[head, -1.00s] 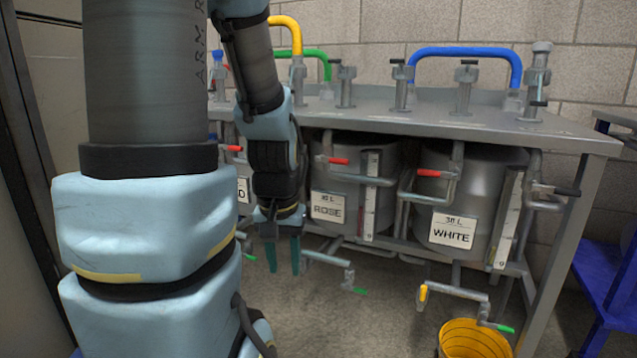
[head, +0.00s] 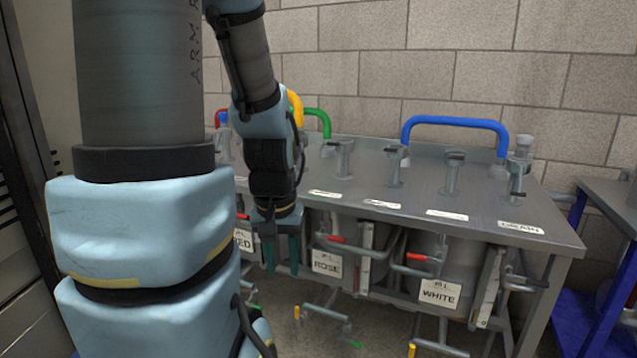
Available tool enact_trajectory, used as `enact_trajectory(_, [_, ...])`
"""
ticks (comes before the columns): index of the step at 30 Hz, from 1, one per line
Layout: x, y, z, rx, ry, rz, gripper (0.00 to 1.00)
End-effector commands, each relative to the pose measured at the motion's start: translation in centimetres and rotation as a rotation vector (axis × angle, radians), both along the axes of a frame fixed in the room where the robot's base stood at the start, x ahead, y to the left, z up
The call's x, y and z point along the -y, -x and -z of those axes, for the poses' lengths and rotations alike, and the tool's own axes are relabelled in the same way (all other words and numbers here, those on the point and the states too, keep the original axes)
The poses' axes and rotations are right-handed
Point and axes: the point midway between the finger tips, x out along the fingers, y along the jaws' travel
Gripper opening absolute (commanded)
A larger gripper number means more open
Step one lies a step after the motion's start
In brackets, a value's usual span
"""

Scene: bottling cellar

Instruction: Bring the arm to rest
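My gripper (head: 281,252) hangs pointing down from my arm in the head view, in front of the steel tank bench (head: 450,205). Its two teal fingers are apart with a gap between them, and nothing shows in the gap. It is just left of the tank labelled ROSE (head: 327,263) and partly covers the area by the RED label (head: 244,240). My arm's large blue and grey links fill the left of the view and hide the bench's left end.
The WHITE tank (head: 440,292) stands further right under the bench. Valves, a blue hose (head: 456,122) and a green hose (head: 318,115) stand on top. Drain taps stick out below, one with a yellow handle (head: 412,350). A blue-legged table (head: 610,250) is at right.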

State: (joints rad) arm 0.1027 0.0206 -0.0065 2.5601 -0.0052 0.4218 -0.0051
Motion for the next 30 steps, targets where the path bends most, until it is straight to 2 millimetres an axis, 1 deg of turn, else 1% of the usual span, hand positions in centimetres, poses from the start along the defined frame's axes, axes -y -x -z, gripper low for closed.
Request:
enact_trajectory(1, [0.0,0.0,-3.2,0.000,0.000,0.000,0.40])
enact_trajectory(6, [0.0,0.0,-8.2,0.000,0.000,0.000,0.40])
enact_trajectory(9, [0.0,0.0,-10.8,0.000,0.000,0.000,0.40])
enact_trajectory(12, [0.0,0.0,-12.9,0.000,0.000,0.000,0.40])
enact_trajectory(15, [0.0,0.0,-14.1,0.000,0.000,0.000,0.40])
enact_trajectory(18, [0.0,0.0,-14.7,0.000,0.000,0.000,0.40])
enact_trajectory(30, [0.0,0.0,-14.6,0.000,0.000,0.000,0.40])
